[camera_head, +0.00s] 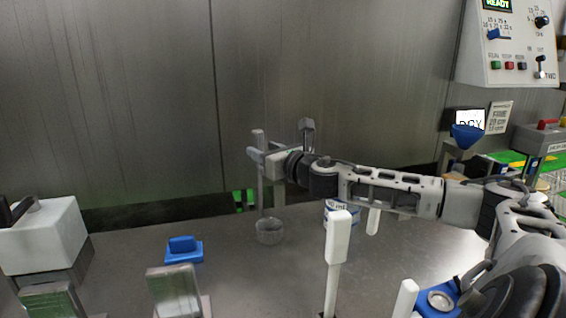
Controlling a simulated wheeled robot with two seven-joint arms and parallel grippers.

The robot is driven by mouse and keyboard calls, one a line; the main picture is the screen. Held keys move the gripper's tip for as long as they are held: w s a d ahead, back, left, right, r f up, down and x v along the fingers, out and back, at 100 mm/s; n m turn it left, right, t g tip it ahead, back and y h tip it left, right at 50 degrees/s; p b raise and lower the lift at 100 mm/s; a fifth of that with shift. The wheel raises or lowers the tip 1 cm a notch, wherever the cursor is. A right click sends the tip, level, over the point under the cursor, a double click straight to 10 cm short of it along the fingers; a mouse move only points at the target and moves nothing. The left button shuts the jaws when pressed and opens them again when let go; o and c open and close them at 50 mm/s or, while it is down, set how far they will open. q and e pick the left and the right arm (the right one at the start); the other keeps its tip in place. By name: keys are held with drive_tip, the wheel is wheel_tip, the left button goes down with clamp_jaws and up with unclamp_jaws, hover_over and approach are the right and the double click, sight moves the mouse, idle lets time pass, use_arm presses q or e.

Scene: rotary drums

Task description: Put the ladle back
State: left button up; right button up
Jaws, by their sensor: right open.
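A grey ladle shows in the head view, with a round, see-through-looking cup (270,232) low over the grey counter and a thin upright handle (260,190) rising from it. I cannot tell whether the cup touches the counter. My right gripper (264,158) reaches in from the right at the upper part of the handle. Its jaws are open, and the handle appears at or between them. A pale upright post and a grey knob (307,126) show close to the gripper, which partly hides how they join. My left gripper is out of view.
A blue block (183,248) lies left of the ladle. A white box (42,238) is at far left. A control panel (510,45) and blue funnel (467,135) are at right.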

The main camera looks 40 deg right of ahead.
drive_tip(key=s+b, duration=0.3)
drive_tip(key=shift+s+a+f, duration=0.15)
drive_tip(key=shift+s+a, duration=0.15)
drive_tip(key=shift+s, duration=0.05)
use_arm(q)
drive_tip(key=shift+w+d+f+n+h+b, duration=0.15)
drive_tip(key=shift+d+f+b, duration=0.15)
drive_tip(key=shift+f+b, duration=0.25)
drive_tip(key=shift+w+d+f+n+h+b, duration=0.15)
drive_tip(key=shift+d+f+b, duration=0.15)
drive_tip(key=shift+b, duration=0.35)
use_arm(e)
drive_tip(key=s+a, duration=0.1)
drive_tip(key=s, duration=0.6)
drive_tip(key=shift+r, duration=0.2)
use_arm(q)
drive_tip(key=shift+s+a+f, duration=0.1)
